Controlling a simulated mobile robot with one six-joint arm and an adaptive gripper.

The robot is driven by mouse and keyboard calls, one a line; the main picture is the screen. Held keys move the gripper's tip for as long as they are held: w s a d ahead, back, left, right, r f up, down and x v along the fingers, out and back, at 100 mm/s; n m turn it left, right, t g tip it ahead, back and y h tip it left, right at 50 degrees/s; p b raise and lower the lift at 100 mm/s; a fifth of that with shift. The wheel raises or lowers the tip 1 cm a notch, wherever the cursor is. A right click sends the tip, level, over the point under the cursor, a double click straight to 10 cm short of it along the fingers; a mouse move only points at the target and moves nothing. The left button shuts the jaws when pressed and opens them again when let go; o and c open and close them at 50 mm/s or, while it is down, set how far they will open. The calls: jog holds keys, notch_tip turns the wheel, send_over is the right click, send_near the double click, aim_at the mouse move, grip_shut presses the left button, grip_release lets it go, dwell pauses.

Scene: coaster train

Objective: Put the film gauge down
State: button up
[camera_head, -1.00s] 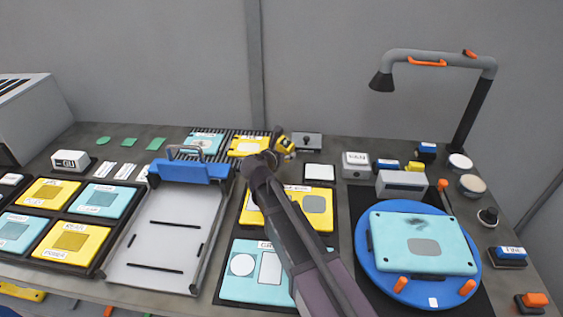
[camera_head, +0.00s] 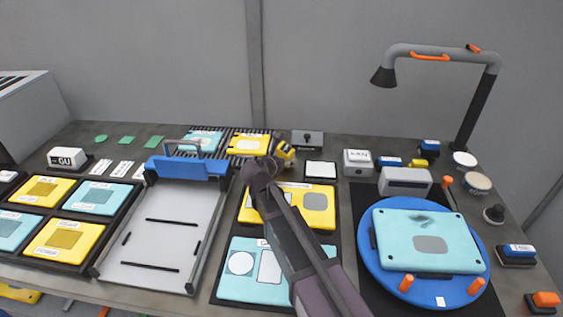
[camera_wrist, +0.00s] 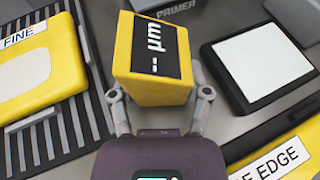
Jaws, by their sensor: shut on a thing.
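The film gauge is a yellow block with a black face marked "-- µm". In the wrist view the film gauge (camera_wrist: 152,60) sits between the two fingers of my gripper (camera_wrist: 160,105), which is shut on it. In the head view the film gauge (camera_head: 286,152) shows as a small yellow and black shape at the end of my arm. My gripper (camera_head: 277,160) is partly hidden there by my own arm. The gauge is near the back of the bench, between the yellow plate on the slatted rack and a white pad. I cannot tell whether it touches the bench.
The white pad (camera_wrist: 255,62) lies right of the gauge. A slatted rack (camera_wrist: 60,135) with a yellow plate (camera_wrist: 30,62) is on the left. A grey block marked PRIMER (camera_wrist: 175,8) stands behind. A blue turntable (camera_head: 380,275) holds a teal plate at the right.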

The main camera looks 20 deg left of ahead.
jog(key=shift+f+b, duration=0.55)
jog(key=shift+b, duration=0.05)
dwell(0.3)
jog(key=o, duration=1.3)
jog(key=shift+s+d, duration=0.1)
jog(key=shift+r, duration=0.15)
jog(key=shift+r+p, duration=0.45)
jog(key=shift+p, duration=0.25)
jog(key=p+v, duration=0.4)
jog(key=v, duration=0.6)
jog(key=shift+s+r, duration=0.1)
jog(key=shift+r, duration=0.1)
jog(key=shift+s+r, duration=0.2)
jog(key=shift+s, duration=0.5)
